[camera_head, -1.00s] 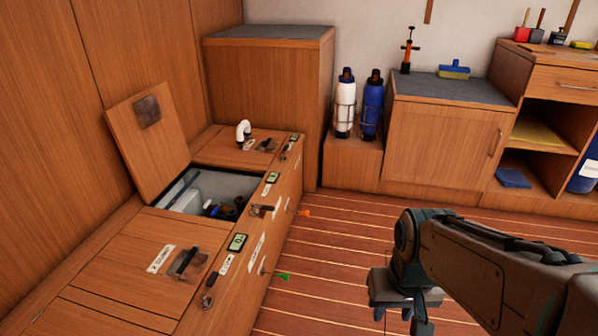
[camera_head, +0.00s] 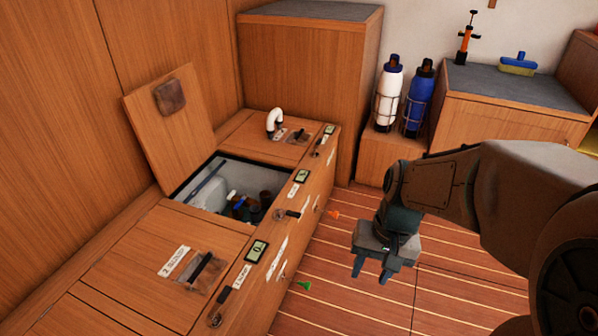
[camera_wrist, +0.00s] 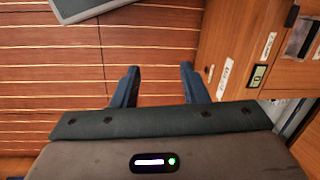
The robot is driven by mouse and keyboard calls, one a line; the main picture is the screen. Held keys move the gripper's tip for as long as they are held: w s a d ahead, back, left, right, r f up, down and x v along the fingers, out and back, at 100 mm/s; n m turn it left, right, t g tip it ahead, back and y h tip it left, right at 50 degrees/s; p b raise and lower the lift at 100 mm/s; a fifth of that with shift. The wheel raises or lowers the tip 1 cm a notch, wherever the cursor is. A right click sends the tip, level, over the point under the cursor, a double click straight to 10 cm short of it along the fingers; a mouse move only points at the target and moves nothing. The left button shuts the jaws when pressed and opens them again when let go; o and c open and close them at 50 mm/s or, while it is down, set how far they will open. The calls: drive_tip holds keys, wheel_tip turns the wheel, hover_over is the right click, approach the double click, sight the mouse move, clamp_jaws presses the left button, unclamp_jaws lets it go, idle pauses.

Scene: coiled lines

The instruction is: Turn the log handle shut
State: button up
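Several dark lever handles sit along the front edge of the wooden bench; no label reading "log" is legible, so I cannot tell which is the log handle. One lever (camera_head: 291,213) is beside the open hatch, another (camera_head: 222,302) is nearer me, and a third (camera_head: 319,150) is farther back.
An open hatch (camera_head: 180,195) with a raised lid (camera_head: 150,125) shows a bin of small items. A white bent pipe (camera_head: 275,121) stands behind it. White (camera_head: 389,92) and blue (camera_head: 417,100) bottles stand at the back.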

drive_tip(key=w+a+f+m+g+y+p, duration=0.2)
drive_tip(key=w+a+f+m+y, duration=0.15)
drive_tip(key=w, duration=0.35)
drive_tip(key=m+t+y+p, duration=0.5)
drive_tip(key=m+t+y, duration=0.55)
drive_tip(key=m, duration=0.55)
approach(299, 215)
drive_tip(key=shift+g+y, duration=0.7)
drive_tip(key=shift+g, duration=0.15)
drive_tip(key=b+x, duration=0.1)
drive_tip(key=x, duration=0.2)
drive_tip(key=b+x, duration=0.1)
drive_tip(key=x, duration=0.2)
drive_tip(key=w+f+b+x, duration=0.1)
drive_tip(key=x, duration=0.3)
drive_tip(key=shift+w+d+b, duration=0.1)
drive_tip(key=shift+d+b, duration=0.15)
drive_tip(key=shift+b, duration=0.1)
drive_tip(key=shift+r, duration=0.1)
clamp_jaws()
